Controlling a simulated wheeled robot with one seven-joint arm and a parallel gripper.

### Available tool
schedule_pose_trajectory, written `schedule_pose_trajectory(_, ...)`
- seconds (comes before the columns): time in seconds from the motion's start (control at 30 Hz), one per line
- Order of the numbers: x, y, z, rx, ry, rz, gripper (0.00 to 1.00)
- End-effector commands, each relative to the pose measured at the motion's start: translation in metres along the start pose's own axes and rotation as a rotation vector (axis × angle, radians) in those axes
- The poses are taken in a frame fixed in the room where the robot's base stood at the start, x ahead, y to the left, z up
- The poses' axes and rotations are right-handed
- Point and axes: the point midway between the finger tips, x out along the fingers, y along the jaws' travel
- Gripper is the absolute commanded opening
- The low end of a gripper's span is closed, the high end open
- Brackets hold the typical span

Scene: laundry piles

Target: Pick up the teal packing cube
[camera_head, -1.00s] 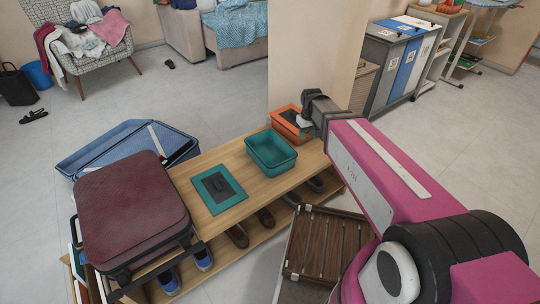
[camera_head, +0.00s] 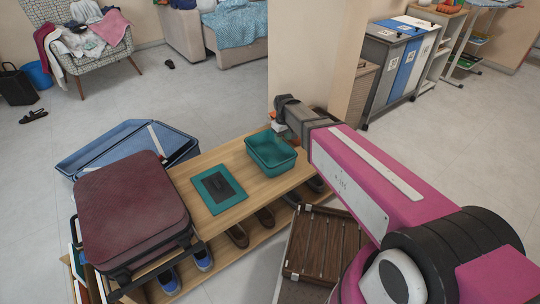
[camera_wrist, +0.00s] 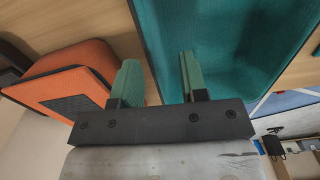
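Two teal things are on the wooden bench (camera_head: 206,160). One is an open, empty-looking teal box (camera_head: 271,151) near its right end. The other is a flat teal panel (camera_head: 220,190) with a dark centre, lying left of the box. I cannot tell if they belong together as one packing cube. My gripper (camera_wrist: 158,62) is open, its two greenish fingers apart. In the wrist view the teal box (camera_wrist: 225,45) fills the area beyond and right of the fingers, its near wall close to the gap between them. Contact is not clear. In the head view my wrist hides the fingers.
An orange cube with a dark panel (camera_wrist: 75,72) is left of the fingers, mostly hidden by my wrist in the head view. A pillar (camera_head: 312,50) rises behind the bench.

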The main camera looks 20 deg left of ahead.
Motion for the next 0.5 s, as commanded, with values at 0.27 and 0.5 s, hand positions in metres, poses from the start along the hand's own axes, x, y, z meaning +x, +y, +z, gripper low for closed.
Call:
schedule_pose_trajectory(0.27,0.021,0.003,-0.003,0.001,-0.001,0.0,0.4)
schedule_pose_trajectory(0.5,0.051,0.005,-0.004,0.0,0.0,-0.001,0.4)
